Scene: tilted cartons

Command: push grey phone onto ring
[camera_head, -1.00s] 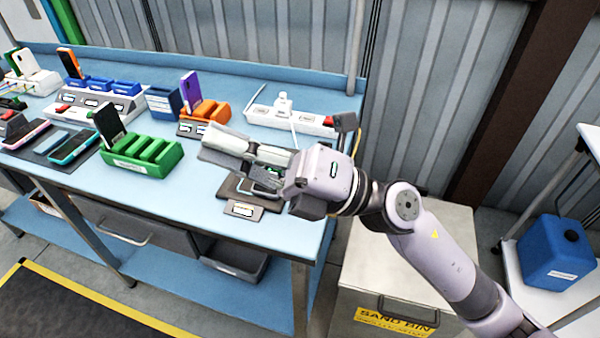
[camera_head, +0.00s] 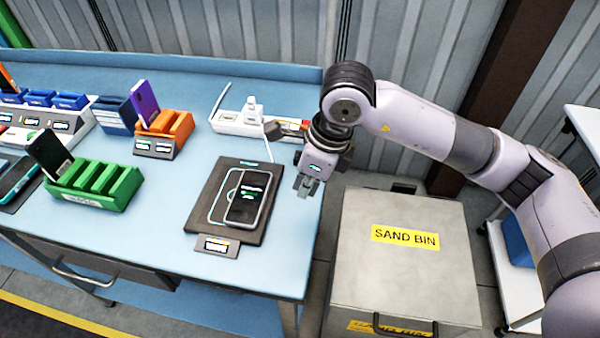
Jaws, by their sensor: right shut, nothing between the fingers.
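The grey phone (camera_head: 248,200) lies screen up on a dark charging pad (camera_head: 203,200) near the table's right end. Its screen is dark with small light text. The ring (camera_head: 219,192) is a thin pale outline on the pad. The phone covers its right part and sits off to the right of it, near the pad's right edge. My right gripper (camera_head: 306,187) is shut and empty, pointing down to the right of the pad and apart from the phone, by the table's right edge. My left gripper is not in view.
A small label plate (camera_head: 216,246) is at the pad's front. A white power strip (camera_head: 240,122) with a plug and cable lies behind. A green rack (camera_head: 97,187) with a dark phone and an orange rack (camera_head: 172,126) with a purple phone stand left. A sand bin (camera_head: 405,262) stands right.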

